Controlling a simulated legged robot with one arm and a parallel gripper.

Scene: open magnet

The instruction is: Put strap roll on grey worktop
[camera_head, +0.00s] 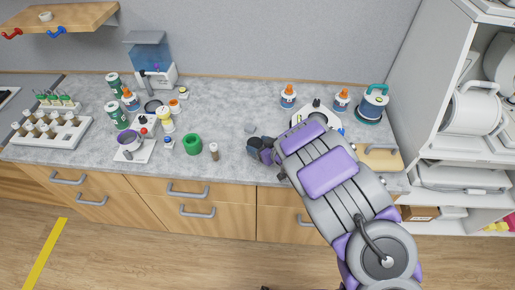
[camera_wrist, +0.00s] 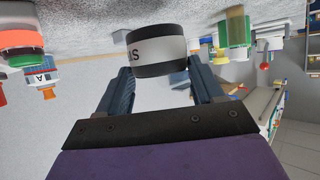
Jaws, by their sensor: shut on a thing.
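In the wrist view a short roll (camera_wrist: 157,52) with dark edges and a pale band bearing dark letters sits between my fingertips; I take it for the strap roll. My gripper (camera_wrist: 158,82) is shut on it. In the head view my gripper (camera_head: 257,148) is over the front part of the grey worktop (camera_head: 235,115), and the roll cannot be made out there. I cannot tell whether the roll touches the worktop.
A green cup (camera_head: 192,145) and a small brown-topped vial (camera_head: 214,151) stand left of my gripper. A small grey block (camera_head: 250,128) lies just behind it. Bottles and a teal-handled container (camera_head: 371,102) stand at the right. Worktop behind the gripper is mostly clear.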

